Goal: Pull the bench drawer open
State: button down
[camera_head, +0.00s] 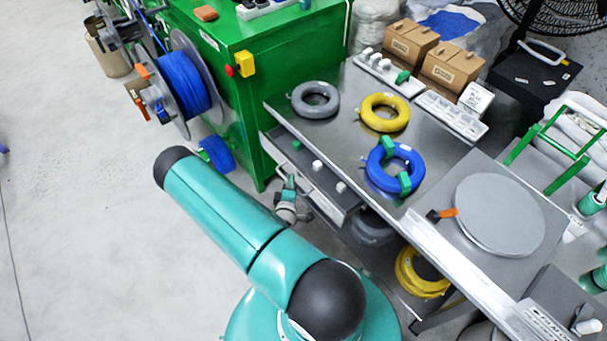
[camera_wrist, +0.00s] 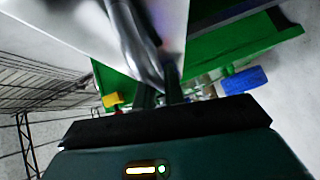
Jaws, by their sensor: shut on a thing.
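The bench drawer (camera_head: 325,186) is under the left side of the steel bench (camera_head: 338,130). It stands partly out, and small white pieces show inside it. My gripper (camera_head: 289,190) is at the drawer's front, partly hidden behind my teal arm. In the wrist view, my gripper's dark fingers (camera_wrist: 160,92) are shut on the drawer's grey bar handle (camera_wrist: 132,42). The exact contact is blurred.
On the bench top lie a grey coil (camera_head: 315,99), a yellow coil (camera_head: 385,112) and a blue coil (camera_head: 394,168). A green machine (camera_head: 270,60) with a blue cable reel (camera_head: 186,84) stands left of the bench. Floor on the left is clear.

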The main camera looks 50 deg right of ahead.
jog(key=w+a, duration=0.3)
jog(key=a, duration=1.1)
jog(key=shift+w+a, duration=0.15)
jog(key=shift+a, duration=0.15)
jog(key=c, duration=1.5)
grip_release()
jog(key=v, duration=1.3)
jog(key=shift+a+r, duration=0.15)
jog(key=shift+a, duration=0.2)
